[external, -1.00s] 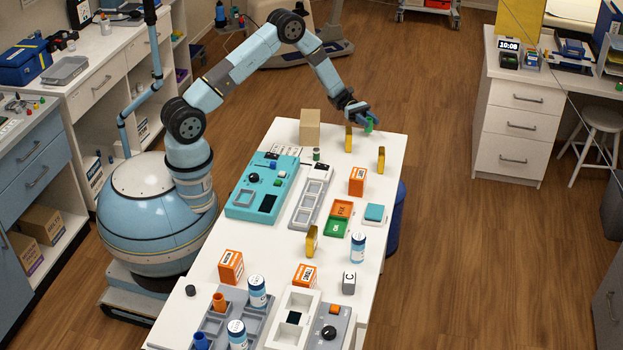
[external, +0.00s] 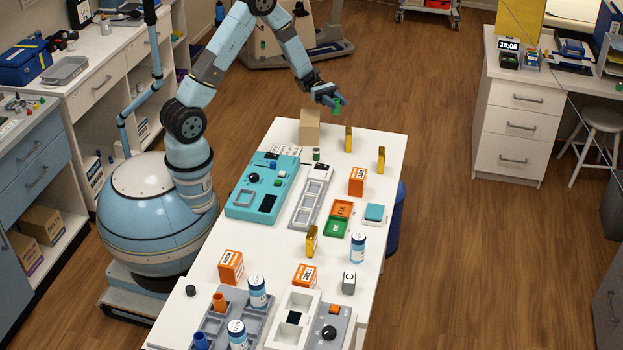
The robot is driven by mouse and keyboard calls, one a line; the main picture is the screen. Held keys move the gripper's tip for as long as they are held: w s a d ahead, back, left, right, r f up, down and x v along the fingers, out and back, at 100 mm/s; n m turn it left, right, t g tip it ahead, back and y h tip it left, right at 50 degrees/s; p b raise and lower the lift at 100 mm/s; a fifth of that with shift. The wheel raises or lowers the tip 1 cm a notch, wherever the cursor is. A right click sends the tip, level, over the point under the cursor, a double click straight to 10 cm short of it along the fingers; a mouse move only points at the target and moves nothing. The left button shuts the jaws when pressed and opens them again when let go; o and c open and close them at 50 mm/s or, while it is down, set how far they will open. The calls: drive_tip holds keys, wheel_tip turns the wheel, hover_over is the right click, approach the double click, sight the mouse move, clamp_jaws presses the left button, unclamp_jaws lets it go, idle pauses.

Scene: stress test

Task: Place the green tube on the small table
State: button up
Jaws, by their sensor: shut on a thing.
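My gripper (external: 334,102) is shut on the green tube (external: 337,106), which hangs roughly upright. They are in the air above the far end of the long white table (external: 378,143), near a tan box (external: 310,127). The fingers hide part of the tube. Which surface is the small table I cannot tell for sure; the white table is the one beneath my arm.
A small dark green cylinder (external: 316,154) and yellow upright pieces (external: 348,139) stand near the far end. A teal panel (external: 262,187), a grey tray (external: 311,196) and orange boxes (external: 357,181) crowd the middle. The far right corner is fairly clear.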

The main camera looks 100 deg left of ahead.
drive_tip(key=w+d+n+t+y, duration=0.2)
drive_tip(key=w+d+y, duration=0.1)
drive_tip(key=w+d, duration=0.95)
drive_tip(key=w+d+f+n+y, duration=0.1)
drive_tip(key=d, duration=0.4)
drive_tip(key=w+d+f+n+t+y, duration=0.1)
drive_tip(key=d+y, duration=0.1)
drive_tip(key=d, duration=0.3)
drive_tip(key=w+d+f+n+t+y, duration=0.1)
drive_tip(key=d, duration=0.4)
drive_tip(key=shift+w+d+f, duration=0.1)
drive_tip(key=shift+d+f, duration=0.2)
drive_tip(key=s+a+r+m+g+h, duration=0.1)
drive_tip(key=s+a+r+h, duration=0.1)
drive_tip(key=a, duration=0.6)
drive_tip(key=s+a+r+m+g+h, duration=0.1)
drive_tip(key=s+a+r+m+h, duration=0.1)
drive_tip(key=a, duration=0.6)
drive_tip(key=s+a+h, duration=0.1)
drive_tip(key=s+a, duration=0.3)
drive_tip(key=s+a+m+g+h, duration=0.1)
drive_tip(key=s+a, duration=0.3)
drive_tip(key=s+a+m+g+h, duration=0.1)
drive_tip(key=s+a, duration=0.3)
drive_tip(key=shift+s+a+f, duration=0.2)
drive_tip(key=shift+s+a, duration=0.05)
drive_tip(key=shift+a, duration=0.05)
